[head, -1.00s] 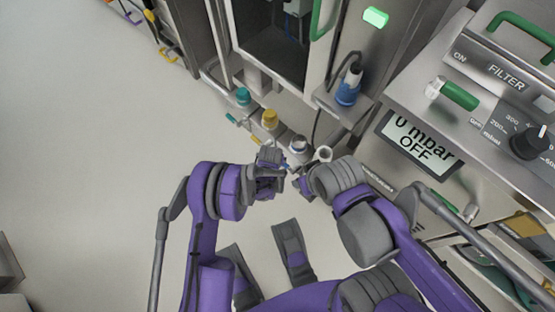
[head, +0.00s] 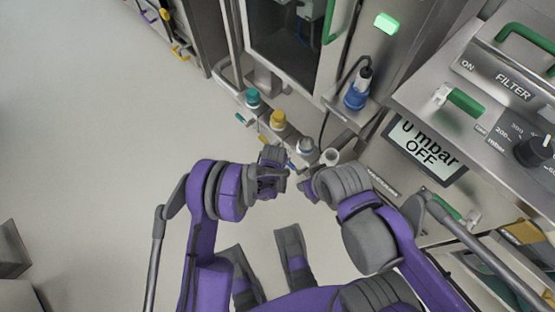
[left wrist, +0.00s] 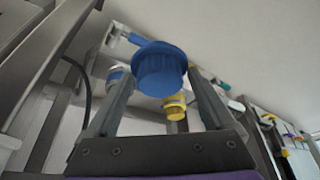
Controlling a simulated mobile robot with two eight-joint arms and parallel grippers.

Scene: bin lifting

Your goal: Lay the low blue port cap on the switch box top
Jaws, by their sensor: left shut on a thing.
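My left gripper (head: 284,172) is shut on the low blue port cap (left wrist: 160,70). In the left wrist view the cap is a ribbed blue disc between the two fingertips, clear of any surface.
The floor at left is clear.

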